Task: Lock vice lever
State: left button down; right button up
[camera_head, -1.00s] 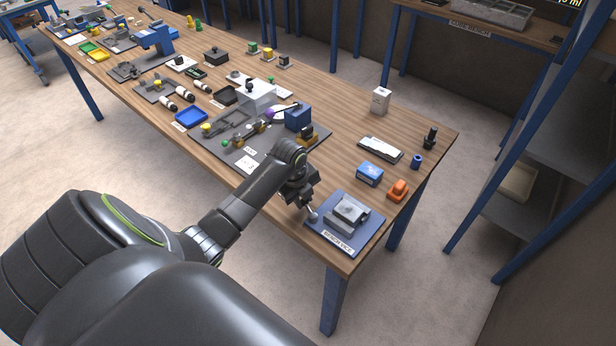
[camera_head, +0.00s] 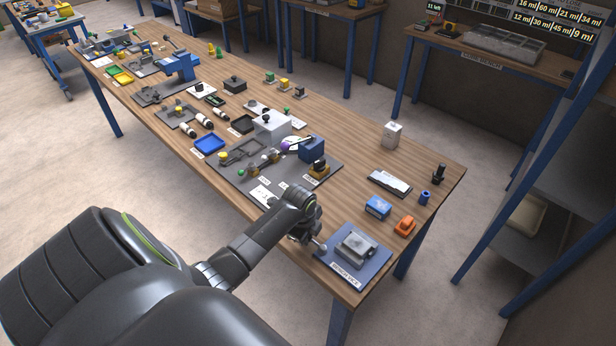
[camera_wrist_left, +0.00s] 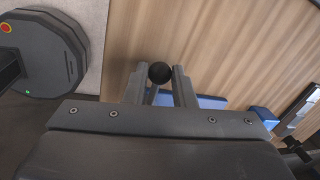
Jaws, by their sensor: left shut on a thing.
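The bench vice (camera_head: 356,246) is a grey block on a blue base plate (camera_head: 338,268) at the near right corner of the table. A small round lever knob (camera_head: 322,248) shows at the left side of the vice. My left gripper (camera_head: 312,240) is down beside the vice's left side, its fingers partly hidden by my wrist in the head view. In the left wrist view, my gripper (camera_wrist_left: 159,84) is shut on the dark ball knob of the lever, with one finger on each side. The blue plate (camera_wrist_left: 212,102) shows behind the fingers. My right gripper is not in view.
A blue box (camera_head: 378,207), an orange item (camera_head: 405,226) and a dark blue cylinder (camera_head: 425,197) stand behind the vice. A grey fixture board (camera_head: 225,168) lies to the left. Bare wood lies between the board and the vice.

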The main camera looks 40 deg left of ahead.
pick_arm(q)
jog(key=c, duration=1.2)
grip_release()
jog(key=shift+c, duration=0.2)
jog(key=s+r+b, duration=0.2)
jog(key=s+r, duration=0.1)
jog(key=r, duration=1.4)
jog(key=shift+s+d, duration=0.2)
